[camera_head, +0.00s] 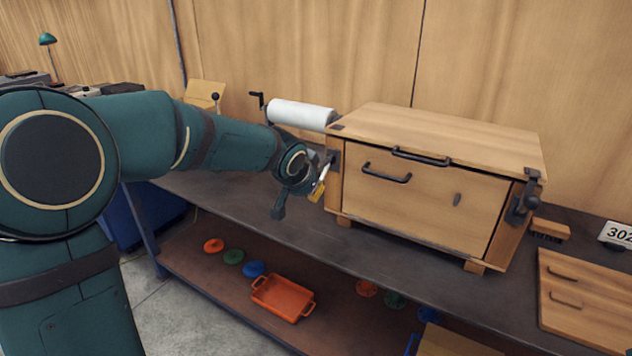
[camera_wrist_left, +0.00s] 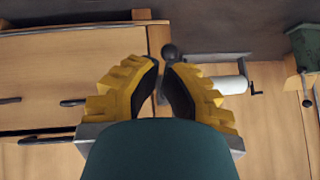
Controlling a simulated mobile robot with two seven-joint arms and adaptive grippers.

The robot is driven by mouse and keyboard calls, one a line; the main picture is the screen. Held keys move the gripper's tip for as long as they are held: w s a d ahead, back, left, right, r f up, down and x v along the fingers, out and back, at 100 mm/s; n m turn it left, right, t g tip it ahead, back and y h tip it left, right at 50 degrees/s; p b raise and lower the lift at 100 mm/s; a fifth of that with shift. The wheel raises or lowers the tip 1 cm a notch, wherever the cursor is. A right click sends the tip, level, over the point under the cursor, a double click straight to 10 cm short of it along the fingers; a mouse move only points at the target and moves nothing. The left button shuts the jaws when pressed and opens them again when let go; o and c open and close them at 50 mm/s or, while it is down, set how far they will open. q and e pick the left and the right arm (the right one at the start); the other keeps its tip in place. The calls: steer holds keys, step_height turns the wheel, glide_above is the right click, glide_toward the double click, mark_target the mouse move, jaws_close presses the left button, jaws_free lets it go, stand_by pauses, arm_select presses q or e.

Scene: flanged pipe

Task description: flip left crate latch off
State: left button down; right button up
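The wooden crate (camera_head: 420,190) stands on the bench with its lid down. Its left latch (camera_head: 332,160) is a dark fitting at the left front corner post, partly hidden by my left gripper (camera_head: 318,190). In the left wrist view, a dark round knob (camera_wrist_left: 169,52) shows just beyond the yellow fingertips of my left gripper (camera_wrist_left: 163,68). The fingertips are close together with a narrow gap. I cannot tell whether they touch the latch. A right latch (camera_head: 522,203) sits on the crate's right front corner. My right gripper is not in view.
A white roll (camera_head: 302,115) with a crank stands behind the crate's left end, close to my left wrist. The dark bench (camera_head: 280,225) is clear in front of the crate. An orange tray (camera_head: 283,298) and coloured discs lie on the lower shelf.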

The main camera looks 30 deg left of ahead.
arm_select(q)
steer(key=shift+s+d+r, duration=0.1)
steer(key=shift+s+r, duration=0.05)
steer(key=shift+s, duration=1.15)
